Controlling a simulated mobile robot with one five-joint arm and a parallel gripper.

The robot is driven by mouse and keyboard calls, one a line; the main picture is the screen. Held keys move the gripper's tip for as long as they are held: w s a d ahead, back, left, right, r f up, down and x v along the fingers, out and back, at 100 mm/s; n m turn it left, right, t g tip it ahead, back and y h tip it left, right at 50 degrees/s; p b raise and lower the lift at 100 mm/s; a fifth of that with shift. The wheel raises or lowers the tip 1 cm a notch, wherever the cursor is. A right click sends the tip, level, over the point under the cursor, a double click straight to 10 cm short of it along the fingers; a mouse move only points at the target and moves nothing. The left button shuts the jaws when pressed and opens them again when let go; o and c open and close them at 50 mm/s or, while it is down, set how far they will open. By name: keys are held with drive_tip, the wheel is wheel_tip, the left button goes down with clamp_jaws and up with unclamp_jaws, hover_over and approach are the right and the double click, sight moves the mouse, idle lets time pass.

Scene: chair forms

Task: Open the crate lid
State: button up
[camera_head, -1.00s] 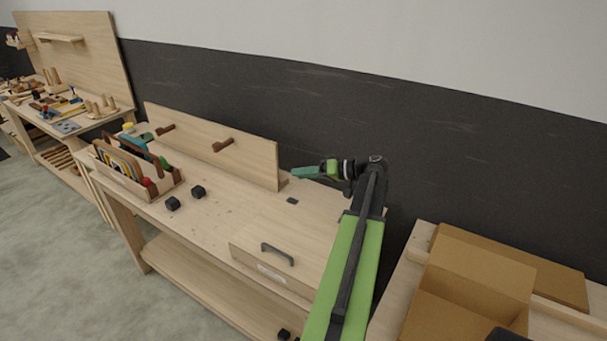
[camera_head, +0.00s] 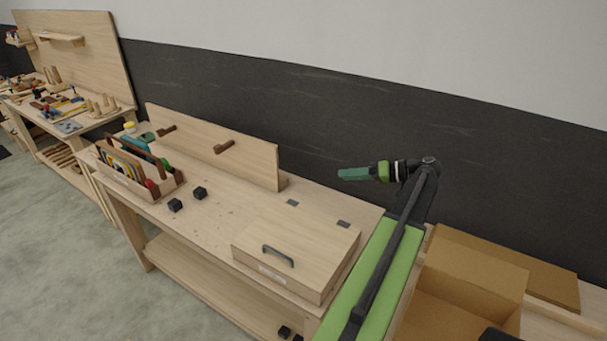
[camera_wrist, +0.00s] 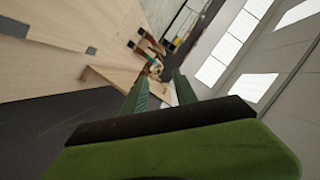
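The wooden crate (camera_head: 318,283) sits at the right end of the workbench in the head view. Its flat lid (camera_head: 310,232) lies shut on top, with a dark bar handle (camera_head: 278,256) near the front edge and two dark hinge plates at the back. My gripper (camera_head: 340,174) is above and behind the lid, near the dark wall, apart from the crate and its handle. In the wrist view its two green fingers (camera_wrist: 158,92) stand apart with nothing between them. Pale wood with a dark plate shows at the upper left there.
A wooden organizer (camera_head: 125,180) with tools stands at the bench's left, with two black blocks (camera_head: 188,199) beside it. An upright board with pegs (camera_head: 215,150) lines the back. An open cardboard box (camera_head: 465,275) stands right of my arm.

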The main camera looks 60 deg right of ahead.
drive_tip(key=shift+v, duration=0.75)
